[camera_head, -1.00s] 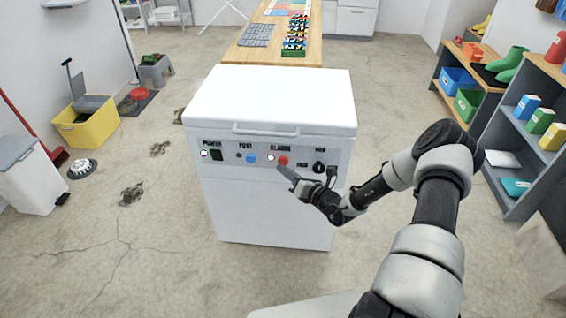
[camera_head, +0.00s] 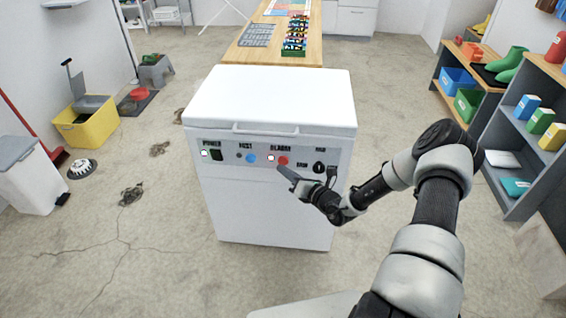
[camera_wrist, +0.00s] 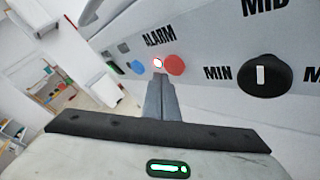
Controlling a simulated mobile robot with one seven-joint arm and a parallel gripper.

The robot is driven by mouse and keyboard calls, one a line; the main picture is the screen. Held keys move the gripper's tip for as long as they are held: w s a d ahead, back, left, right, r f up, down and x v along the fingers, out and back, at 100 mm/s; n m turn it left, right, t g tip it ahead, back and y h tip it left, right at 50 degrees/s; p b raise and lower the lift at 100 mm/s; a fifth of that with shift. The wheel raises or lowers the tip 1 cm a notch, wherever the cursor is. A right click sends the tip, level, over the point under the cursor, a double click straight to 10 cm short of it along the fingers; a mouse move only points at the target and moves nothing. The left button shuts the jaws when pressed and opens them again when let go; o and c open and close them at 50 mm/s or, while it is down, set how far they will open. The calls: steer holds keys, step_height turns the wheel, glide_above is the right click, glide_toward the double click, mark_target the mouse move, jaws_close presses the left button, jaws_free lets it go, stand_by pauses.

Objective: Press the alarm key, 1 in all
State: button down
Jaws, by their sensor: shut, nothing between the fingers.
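The alarm key is a round red button (camera_head: 283,161) under the word ALARM on the front panel of a white chest (camera_head: 265,200). It also shows in the wrist view (camera_wrist: 175,65), with a small lit lamp (camera_wrist: 158,63) to its left that glows white with a reddish rim. My gripper (camera_head: 282,170) is shut and empty, its fingertips just in front of and below the red button. In the wrist view the closed fingertips (camera_wrist: 160,80) point at the panel just below the lamp and button. I cannot tell whether they touch the panel.
A blue button (camera_head: 250,159) and a power switch (camera_head: 216,155) sit to the left on the same panel. A black knob (camera_wrist: 264,73) marked MIN and MID is to the right. The closed lid (camera_head: 270,95) has a front handle (camera_head: 265,130).

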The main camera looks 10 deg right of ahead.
steer(key=shift+w+d, duration=0.15)
steer(key=shift+w, duration=0.25)
steer(key=shift+w+d, duration=0.15)
steer(key=shift+w, duration=0.25)
stand_by(1.0)
steer(key=shift+s+a+p, duration=0.25)
steer(key=shift+s+p, duration=0.1)
steer(key=shift+s, duration=0.45)
steer(key=shift+s+a+p, duration=0.25)
steer(key=shift+s+p, duration=0.2)
steer(key=shift+s, duration=0.35)
steer(key=shift+s+a+p, duration=0.3)
steer(key=shift+s+p, duration=0.15)
steer(key=shift+s, duration=0.35)
steer(key=shift+s+a+p, duration=0.25)
steer(key=shift+s+p, duration=0.2)
steer(key=shift+s, duration=0.35)
steer(key=shift+r, duration=0.1)
